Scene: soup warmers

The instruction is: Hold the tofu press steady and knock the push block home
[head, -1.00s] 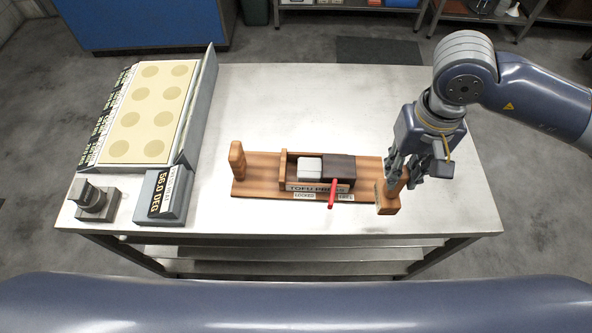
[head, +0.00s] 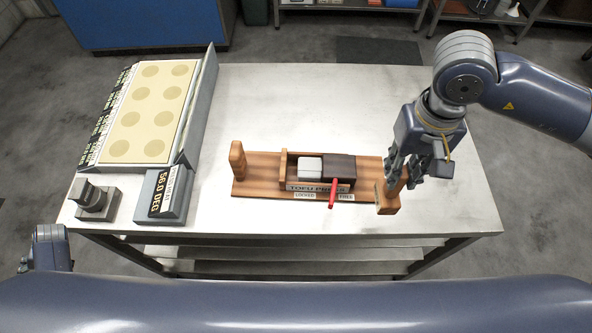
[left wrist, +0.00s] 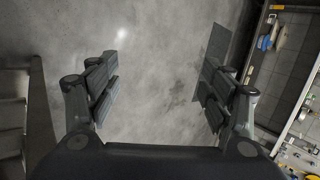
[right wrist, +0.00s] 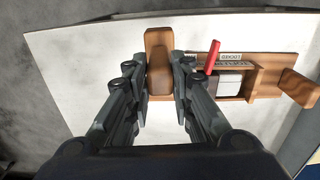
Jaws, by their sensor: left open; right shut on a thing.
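The wooden tofu press (head: 268,187) lies lengthwise on the steel table, with an upright post (head: 237,160) at its left end. In its frame a whitish block (head: 310,166) sits left of a dark push block (head: 340,168). A red lever (head: 333,192) points toward the front, between the LOCKED and FREE labels. My right gripper (head: 398,178) is shut on the wooden right end post (right wrist: 158,45), between its fingers in the right wrist view. My left gripper (left wrist: 160,75) is open and empty over the floor; part of that arm shows at the head view's lower left.
A tray with round marks (head: 150,110) stands on the table's left, with a display box (head: 165,194) and a grey block with a cylinder (head: 95,199) in front. The table top (head: 300,100) behind the press is clear.

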